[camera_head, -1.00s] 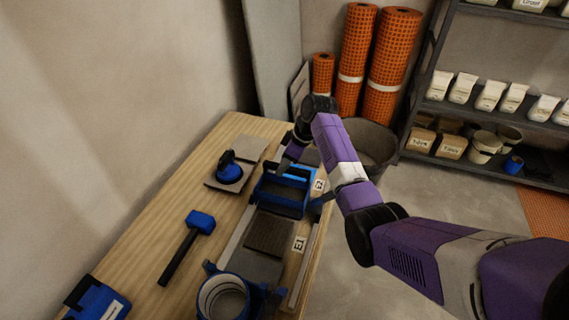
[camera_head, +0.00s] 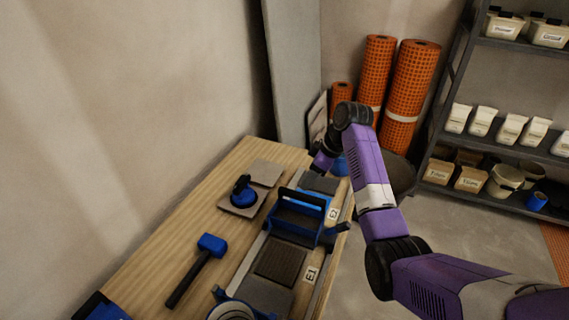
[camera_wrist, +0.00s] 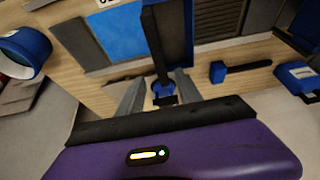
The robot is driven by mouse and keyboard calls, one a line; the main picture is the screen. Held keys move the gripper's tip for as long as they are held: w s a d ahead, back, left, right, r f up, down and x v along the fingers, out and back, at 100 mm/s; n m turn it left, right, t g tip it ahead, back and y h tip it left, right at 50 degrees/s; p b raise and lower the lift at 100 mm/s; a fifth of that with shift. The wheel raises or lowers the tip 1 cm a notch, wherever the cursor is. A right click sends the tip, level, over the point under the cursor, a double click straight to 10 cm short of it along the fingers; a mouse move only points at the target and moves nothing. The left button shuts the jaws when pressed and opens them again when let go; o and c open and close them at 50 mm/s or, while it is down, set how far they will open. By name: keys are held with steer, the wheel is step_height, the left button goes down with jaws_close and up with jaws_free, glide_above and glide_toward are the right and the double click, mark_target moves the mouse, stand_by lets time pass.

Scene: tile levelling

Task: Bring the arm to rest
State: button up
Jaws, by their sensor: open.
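My purple arm reaches from the lower right of the head view to above the far end of the wooden workbench (camera_head: 160,235). My gripper shows in the wrist view (camera_wrist: 160,95), with its two grey fingers apart and nothing clearly held between them. In the head view the fingertips are mostly hidden by the wrist. A blue-handled tool (camera_head: 298,212) sits across the railed tile strip on the bench, just nearer than the wrist.
A dark tile (camera_head: 280,261) lies between the rails. A blue mallet (camera_head: 211,243) and a blue suction cup (camera_head: 243,193) on a tile are at the left. Orange rolls (camera_head: 410,90) stand behind. A shelf (camera_head: 500,195) with containers is right. Floor (camera_head: 450,235) is clear beside the bench.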

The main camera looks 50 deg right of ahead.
steer(key=shift+w+d, duration=0.1)
steer(key=shift+w, duration=0.1)
steer(key=w+d+r+m+t+h, duration=0.4)
steer(key=w+d+r, duration=0.1)
steer(key=s+a+f+m+t+h, duration=0.15)
steer(key=s+a+t, duration=0.25)
steer(key=s+a, duration=0.5)
steer(key=s+a+m+t+h, duration=0.2)
steer(key=s+a+m+t, duration=0.15)
steer(key=a, duration=0.85)
steer(key=s+a+n+y, duration=0.1)
steer(key=s+a+y, duration=0.1)
steer(key=s+a, duration=0.4)
steer(key=s+a+r+n+y, duration=0.1)
steer(key=s+a, duration=0.5)
steer(key=s, duration=0.7)
steer(key=s+a+r+n+g+y, duration=0.1)
steer(key=s+a+n+y, duration=0.2)
steer(key=s+a, duration=0.3)
steer(key=v, duration=0.3)
steer(key=shift+s+f, duration=0.2)
steer(key=shift+s, duration=0.15)
steer(key=shift+f, duration=0.1)
